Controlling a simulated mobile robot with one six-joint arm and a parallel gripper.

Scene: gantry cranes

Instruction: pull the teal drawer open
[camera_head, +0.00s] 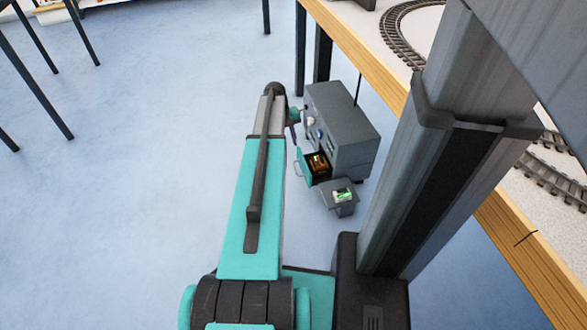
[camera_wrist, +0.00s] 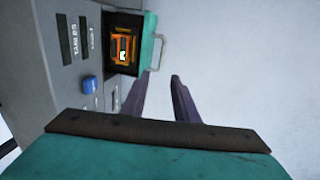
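The teal drawer (camera_head: 304,163) stands out from the front of a grey cabinet (camera_head: 352,123), with its dark inside and an orange item (camera_head: 318,162) showing. In the wrist view its teal front (camera_wrist: 148,42) has a pale handle (camera_wrist: 161,51) on the outer side. My gripper (camera_wrist: 161,76) is open, with its two dark fingers apart. The fingertips are close to the lower end of the handle in the picture; I cannot tell whether they touch it. In the head view my gripper (camera_head: 294,122) is beside the cabinet front, mostly hidden by my arm.
A blue knob (camera_wrist: 89,84) and labels sit on the cabinet front. A small grey box (camera_head: 341,197) with a green and white item is beside the cabinet. A wooden-edged table (camera_head: 365,52) with toy track stands to the right. Blue floor (camera_head: 150,130) is clear to the left.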

